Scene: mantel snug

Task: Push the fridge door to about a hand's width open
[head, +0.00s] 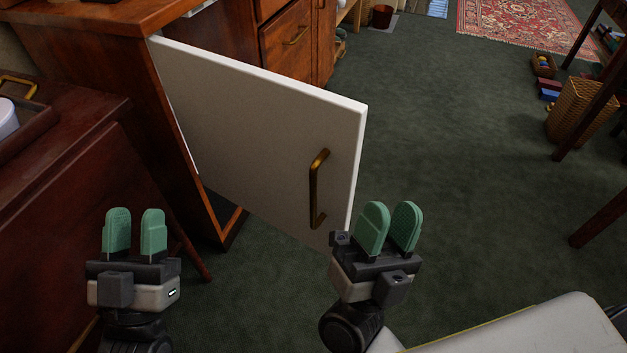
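The fridge door (250,125) is a white panel with a brass handle (318,188). It stands swung well out from the wooden cabinet (85,25), its handle face turned toward me. My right gripper (388,228) is near the door's lower free corner, right of and below the handle, and overlaps the corner slightly in view. I cannot tell if it touches the door. Its green fingers are apart with nothing between them. My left gripper (134,232) is left of the door, in front of the dark wooden furniture, with a narrow gap between its fingers and nothing held.
A dark wooden table or desk (70,200) with a tray stands close on the left. Green carpet (450,130) is open to the right of the door. A wicker basket (578,108) and dark table legs stand at the far right. A patterned rug (520,30) lies behind.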

